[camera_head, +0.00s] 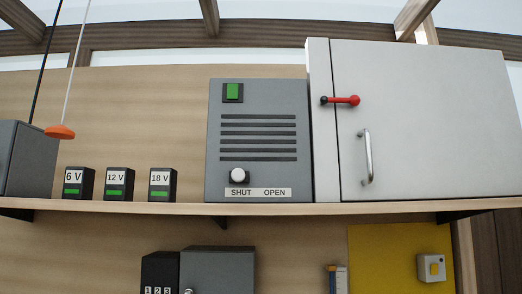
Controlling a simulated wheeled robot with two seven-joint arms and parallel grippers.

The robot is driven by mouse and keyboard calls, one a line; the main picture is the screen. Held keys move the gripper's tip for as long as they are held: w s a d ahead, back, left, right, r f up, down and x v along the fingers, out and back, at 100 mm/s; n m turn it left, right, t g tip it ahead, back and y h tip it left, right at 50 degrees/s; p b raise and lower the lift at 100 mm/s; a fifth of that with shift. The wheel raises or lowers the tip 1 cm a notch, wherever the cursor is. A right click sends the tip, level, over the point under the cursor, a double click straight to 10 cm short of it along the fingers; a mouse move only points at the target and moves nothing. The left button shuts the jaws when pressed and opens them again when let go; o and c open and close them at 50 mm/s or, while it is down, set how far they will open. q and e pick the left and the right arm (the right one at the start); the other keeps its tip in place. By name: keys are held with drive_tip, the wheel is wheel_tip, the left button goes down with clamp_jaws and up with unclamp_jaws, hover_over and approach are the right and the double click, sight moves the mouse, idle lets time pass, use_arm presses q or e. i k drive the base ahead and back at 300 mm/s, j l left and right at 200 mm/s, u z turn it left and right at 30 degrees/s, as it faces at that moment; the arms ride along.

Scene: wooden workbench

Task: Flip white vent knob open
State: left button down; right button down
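The knob is above the word SHUT. Neither of my grippers shows in the head view.
The panel stands on a wooden shelf (130,208). Left are several black batteries, including 18 V (162,184), and a hanging orange pull (60,132). Right is a white cabinet (430,120) with a red latch (342,100) and metal handle (367,158). The knob's front is unobstructed.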

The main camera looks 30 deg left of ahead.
sight(237, 175)
drive_tip(key=j+u, duration=0.2)
drive_tip(key=u, duration=1.4)
